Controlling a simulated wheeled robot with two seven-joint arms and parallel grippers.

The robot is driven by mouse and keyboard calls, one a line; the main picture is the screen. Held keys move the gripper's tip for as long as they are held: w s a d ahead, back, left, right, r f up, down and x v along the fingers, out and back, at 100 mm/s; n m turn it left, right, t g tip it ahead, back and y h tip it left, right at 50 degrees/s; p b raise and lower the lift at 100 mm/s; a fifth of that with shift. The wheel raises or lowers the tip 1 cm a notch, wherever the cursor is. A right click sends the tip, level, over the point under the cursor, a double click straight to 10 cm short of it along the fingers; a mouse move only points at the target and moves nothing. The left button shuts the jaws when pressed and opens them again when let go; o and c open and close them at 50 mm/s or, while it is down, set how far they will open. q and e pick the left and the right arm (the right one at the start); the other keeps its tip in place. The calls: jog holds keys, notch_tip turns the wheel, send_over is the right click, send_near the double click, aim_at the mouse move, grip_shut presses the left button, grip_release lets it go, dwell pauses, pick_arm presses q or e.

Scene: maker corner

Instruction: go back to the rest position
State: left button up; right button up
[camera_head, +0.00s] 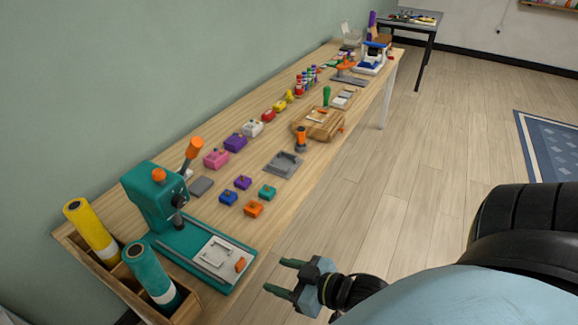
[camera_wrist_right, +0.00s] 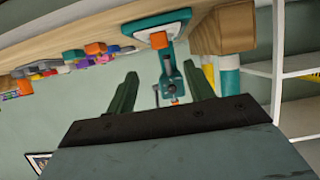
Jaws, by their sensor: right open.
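My right gripper (camera_head: 280,278) is open, with green fingers spread apart and nothing between them. In the head view it hangs over the floor, just off the front edge of the long wooden workbench (camera_head: 345,150), near the teal press (camera_head: 205,249). In the right wrist view the two fingers of this gripper (camera_wrist_right: 160,95) point toward the teal press (camera_wrist_right: 168,75), apart from it. My left gripper is in neither view.
A wooden box (camera_head: 100,275) with yellow and teal rolls stands at the bench's near end. Several small coloured blocks, a grey tray (camera_head: 283,164) and a wooden block (camera_head: 320,123) lie along the bench. The floor (camera_head: 420,150) to the right is clear.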

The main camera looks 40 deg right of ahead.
jog(key=shift+v, duration=0.85)
jog(key=shift+f, duration=0.1)
jog(key=s+d+f+g+h, duration=0.1)
jog(key=s+d+f+g, duration=0.1)
jog(key=f, duration=0.6)
jog(key=s+d+f+m+g+h, duration=0.1)
jog(key=s+f, duration=0.2)
jog(key=f, duration=0.4)
jog(key=s+d+f+g+h, duration=0.2)
jog(key=f, duration=0.6)
jog(key=s+a+f+g, duration=0.2)
jog(key=s+f+g, duration=0.1)
jog(key=s+f, duration=0.4)
jog(key=s+a+f+g, duration=0.3)
jog(key=s+f, duration=0.5)
jog(key=s, duration=0.4)
jog(key=shift+a+g, duration=0.2)
jog(key=shift+g, duration=0.3)
